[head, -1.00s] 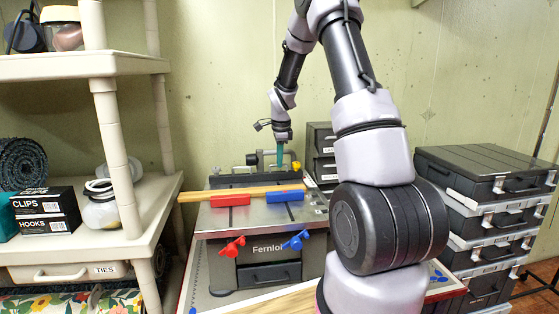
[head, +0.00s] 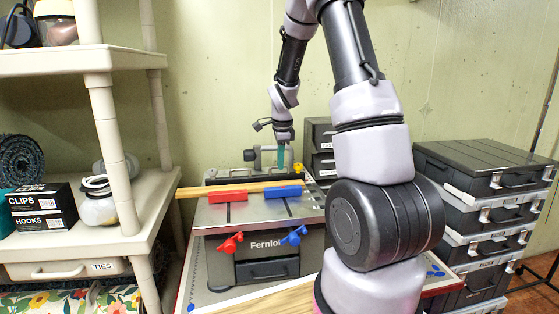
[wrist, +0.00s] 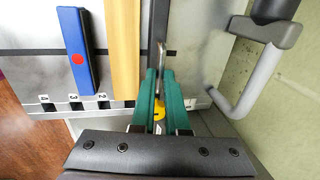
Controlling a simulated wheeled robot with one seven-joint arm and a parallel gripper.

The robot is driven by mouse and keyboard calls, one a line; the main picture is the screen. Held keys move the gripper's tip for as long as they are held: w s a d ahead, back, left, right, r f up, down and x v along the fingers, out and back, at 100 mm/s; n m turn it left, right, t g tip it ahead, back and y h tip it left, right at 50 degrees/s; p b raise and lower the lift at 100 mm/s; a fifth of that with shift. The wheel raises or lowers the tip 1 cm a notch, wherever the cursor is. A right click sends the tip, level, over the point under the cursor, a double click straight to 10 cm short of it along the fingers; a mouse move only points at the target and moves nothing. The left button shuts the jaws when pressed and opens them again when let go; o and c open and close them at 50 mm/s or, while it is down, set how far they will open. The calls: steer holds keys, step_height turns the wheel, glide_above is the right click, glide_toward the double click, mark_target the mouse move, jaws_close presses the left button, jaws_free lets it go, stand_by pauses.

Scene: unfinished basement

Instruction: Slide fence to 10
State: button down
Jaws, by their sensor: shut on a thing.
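The grey bench machine (head: 232,215) marked "Fernlo" stands against the wall. A dark bar, seemingly the fence (head: 225,180), lies along its back behind a wooden strip (head: 188,192); its edge shows in the wrist view (wrist: 162,22). My gripper (head: 282,165) points down at the bar's right part. In the wrist view its green fingers (wrist: 160,85) are shut on a narrow metal piece with a yellow spot, seemingly part of the fence, mostly hidden between them. A scale (wrist: 75,105) with 2, 3 and 4 runs along the table edge, left of the fingers. The 10 does not show.
A red block (head: 228,195) and a blue block (head: 282,192) sit in front of the strip. Red and blue knobs are on the front. A cream shelf (head: 120,63) stands left; stacked dark cases (head: 480,158) stand right. A grey bent handle (wrist: 255,85) is close right of my fingers.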

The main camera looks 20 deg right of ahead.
steer(key=shift+s+f, duration=0.1)
steer(key=shift+s, duration=0.1)
steer(key=c, duration=0.9)
jaws_free()
steer(key=v, duration=1.1)
